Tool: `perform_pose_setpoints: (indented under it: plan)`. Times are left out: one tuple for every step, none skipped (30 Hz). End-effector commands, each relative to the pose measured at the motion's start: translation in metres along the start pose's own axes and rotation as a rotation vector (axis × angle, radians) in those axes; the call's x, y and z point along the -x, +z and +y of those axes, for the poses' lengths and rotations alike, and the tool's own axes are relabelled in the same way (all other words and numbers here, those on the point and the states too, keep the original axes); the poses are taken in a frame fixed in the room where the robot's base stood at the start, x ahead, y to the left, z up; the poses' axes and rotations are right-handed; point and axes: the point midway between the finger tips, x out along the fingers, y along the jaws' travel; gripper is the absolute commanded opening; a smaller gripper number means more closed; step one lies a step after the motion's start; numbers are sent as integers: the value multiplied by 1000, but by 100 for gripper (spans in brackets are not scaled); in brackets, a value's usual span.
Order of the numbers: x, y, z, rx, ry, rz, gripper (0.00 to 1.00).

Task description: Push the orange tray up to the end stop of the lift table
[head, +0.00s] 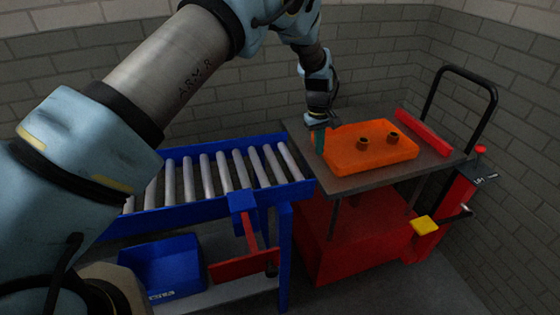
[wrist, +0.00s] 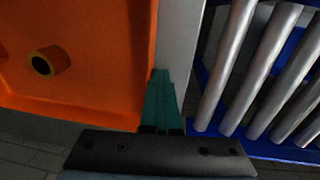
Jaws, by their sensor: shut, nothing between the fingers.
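The orange tray (head: 370,153) lies flat on the grey top of the lift table (head: 345,186), with two dark round pegs on it. The red end stop (head: 423,132) runs along the table's far right side, and a strip of grey table shows between it and the tray. My gripper (head: 319,140) is shut and empty, pointing down at the tray's left edge. In the wrist view its green fingers (wrist: 160,98) are together beside the orange tray wall (wrist: 110,70). They look very close to the wall; I cannot tell whether they touch it.
A blue roller conveyor (head: 215,172) stands left of the lift table; its rollers also show in the wrist view (wrist: 255,70). A blue bin (head: 162,263) sits on the shelf below. A black push handle (head: 462,72) rises behind the end stop.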

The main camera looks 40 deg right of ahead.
Motion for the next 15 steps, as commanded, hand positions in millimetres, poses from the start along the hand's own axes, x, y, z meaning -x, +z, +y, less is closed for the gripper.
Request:
perform_pose_setpoints:
  plan:
    - [-3,1,6,-3,1,0,0]
    - [-3,1,8,-3,0,-1,0]
    - [-4,1,12,-3,0,-1,0]
    - [-4,1,15,-2,1,0,0]
    - [-4,1,17,-2,0,0,0]
    - [-5,1,21,-1,0,0,0]
    - [-6,0,24,-2,1,0,0]
    - [-6,0,27,-2,1,0,0]
    - [-7,0,31,-3,1,0,0]
    - [-8,1,34,-2,0,-1,0]
    - [-8,1,36,-2,0,-1,0]
    - [-8,1,40,-2,1,0,0]
    - [-8,1,43,-2,1,0,0]
    - [-9,1,46,-2,1,0,0]
    - [-10,1,49,-2,0,0,0]
